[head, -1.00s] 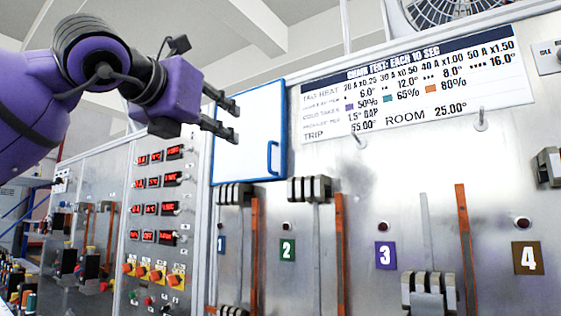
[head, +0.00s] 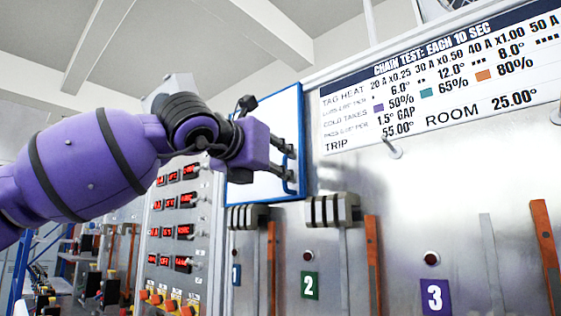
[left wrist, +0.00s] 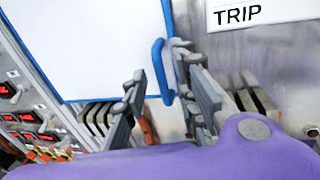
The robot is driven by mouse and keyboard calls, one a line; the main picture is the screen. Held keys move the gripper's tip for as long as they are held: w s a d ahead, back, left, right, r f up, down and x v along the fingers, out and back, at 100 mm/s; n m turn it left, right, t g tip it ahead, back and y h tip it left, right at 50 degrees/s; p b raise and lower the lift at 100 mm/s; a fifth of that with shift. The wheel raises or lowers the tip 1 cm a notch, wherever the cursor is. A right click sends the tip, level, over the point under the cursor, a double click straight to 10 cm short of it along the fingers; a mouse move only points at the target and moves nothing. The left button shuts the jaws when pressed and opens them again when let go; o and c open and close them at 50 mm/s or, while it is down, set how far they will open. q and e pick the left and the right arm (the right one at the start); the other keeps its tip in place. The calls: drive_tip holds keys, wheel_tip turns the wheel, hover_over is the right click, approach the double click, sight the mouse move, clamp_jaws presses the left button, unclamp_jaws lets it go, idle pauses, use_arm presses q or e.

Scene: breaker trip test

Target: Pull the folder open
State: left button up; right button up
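The folder (head: 265,188) is a white panel with a blue border on the metal wall, partly hidden behind my left gripper in the head view. It also shows in the left wrist view (left wrist: 95,45), filling the upper left. Its blue handle (left wrist: 157,68) stands at its right edge. My left gripper (head: 288,160) is at this edge; in the left wrist view its fingers (left wrist: 160,62) are apart, with the handle between them. I see a gap beside the handle and cannot tell whether a finger touches it. The folder looks flat and closed. My right gripper is not in view.
A printed sign (head: 440,85) is right of the folder, with a hook (head: 392,148) below it. Breaker blocks (head: 332,209) and orange strips (head: 373,265) are below. A panel of red displays (head: 175,230) is to the left.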

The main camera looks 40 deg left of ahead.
use_arm(q)
drive_tip(key=shift+w, duration=0.45)
clamp_jaws()
